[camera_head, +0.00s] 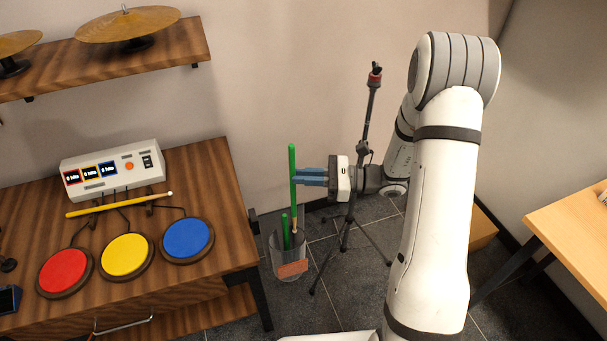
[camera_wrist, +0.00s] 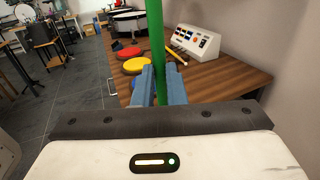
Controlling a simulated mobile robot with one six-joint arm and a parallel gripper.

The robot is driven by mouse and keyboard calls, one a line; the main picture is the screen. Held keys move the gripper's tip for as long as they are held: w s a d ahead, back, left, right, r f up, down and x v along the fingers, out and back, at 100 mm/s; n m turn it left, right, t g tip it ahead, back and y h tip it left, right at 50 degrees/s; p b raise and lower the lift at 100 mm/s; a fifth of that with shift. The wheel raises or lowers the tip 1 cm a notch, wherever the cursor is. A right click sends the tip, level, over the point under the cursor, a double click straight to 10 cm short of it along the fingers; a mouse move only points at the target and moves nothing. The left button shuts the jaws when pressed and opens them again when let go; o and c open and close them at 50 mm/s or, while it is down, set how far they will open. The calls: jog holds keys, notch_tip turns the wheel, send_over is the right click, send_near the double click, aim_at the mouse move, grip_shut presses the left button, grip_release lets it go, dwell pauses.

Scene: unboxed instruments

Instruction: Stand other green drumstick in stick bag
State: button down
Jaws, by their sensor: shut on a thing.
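My gripper (camera_head: 299,177) has blue fingers shut on a long green drumstick (camera_head: 292,160), held upright. The held green drumstick also shows in the wrist view (camera_wrist: 156,45) between the fingers (camera_wrist: 160,85). The stick bag (camera_head: 289,262) is a clear grey container with an orange label, hanging at the right side of the wooden table. Another green drumstick (camera_head: 285,229) stands in the bag, with a pale-tipped stick beside it. The held stick is right over the bag's opening; whether its lower end is inside the rim I cannot tell.
The wooden table (camera_head: 205,170) carries a white counter box (camera_head: 112,168), a yellow drumstick (camera_head: 115,205) and red, yellow and blue pads (camera_head: 187,238). A black stand (camera_head: 347,225) with tripod legs is close behind my gripper. Cymbals (camera_head: 128,22) sit on a shelf above.

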notch_tip(320, 180, down, 11)
jog(key=b, duration=0.7)
dwell(0.4)
jog(key=shift+f, duration=0.1)
jog(key=c, duration=1.4)
grip_release()
jog(key=shift+d, duration=0.1)
jog(key=d, duration=0.5)
jog(key=s+d, duration=0.1)
jog(key=d, duration=0.1)
jog(key=shift+d, duration=0.35)
